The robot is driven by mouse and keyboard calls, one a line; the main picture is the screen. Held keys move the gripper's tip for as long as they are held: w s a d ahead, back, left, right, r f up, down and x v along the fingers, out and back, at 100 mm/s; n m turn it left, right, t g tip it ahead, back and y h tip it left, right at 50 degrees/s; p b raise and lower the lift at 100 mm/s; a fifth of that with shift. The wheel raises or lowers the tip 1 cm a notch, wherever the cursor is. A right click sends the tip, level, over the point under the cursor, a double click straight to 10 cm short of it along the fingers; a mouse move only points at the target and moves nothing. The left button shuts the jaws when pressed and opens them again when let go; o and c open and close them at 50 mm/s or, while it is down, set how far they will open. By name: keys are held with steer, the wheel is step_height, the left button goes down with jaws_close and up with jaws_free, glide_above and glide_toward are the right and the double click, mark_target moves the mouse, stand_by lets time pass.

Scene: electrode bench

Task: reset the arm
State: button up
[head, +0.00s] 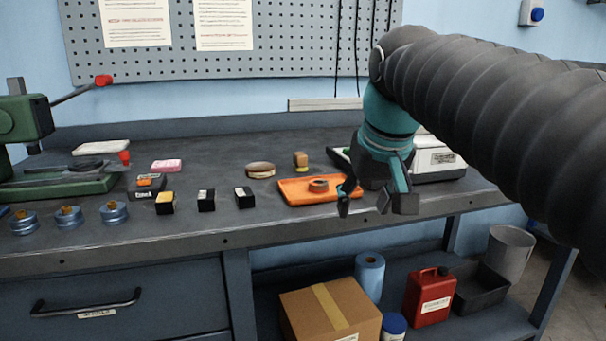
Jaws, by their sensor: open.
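My arm, in a dark ribbed sleeve, reaches in from the right in the head view. My gripper (366,207) hangs at its end, pointing down, teal and dark grey. Its fingers are spread apart and I see nothing between them. It appears near the bench's front edge, just right of an orange tray (297,196). I cannot tell the gripper's exact height above the bench (225,222).
Small dark blocks (207,200), a bun-like object (261,170) and metal discs (114,212) stand on the bench. A green press (25,118) is at far left. A pegboard (270,60) is behind. A carton (330,310) and red can (429,297) sit below.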

steer(key=s+d+f+m, duration=0.1)
steer(key=s+d+f, duration=0.2)
steer(key=s+f, duration=0.4)
steer(key=s+d+f, duration=0.3)
steer(key=s+f, duration=0.4)
steer(key=f, duration=0.7)
steer(key=shift+s+m+t+h, duration=0.25)
steer(key=shift+m+t+h, duration=0.05)
steer(key=shift+m+h, duration=0.1)
steer(key=shift+d, duration=0.1)
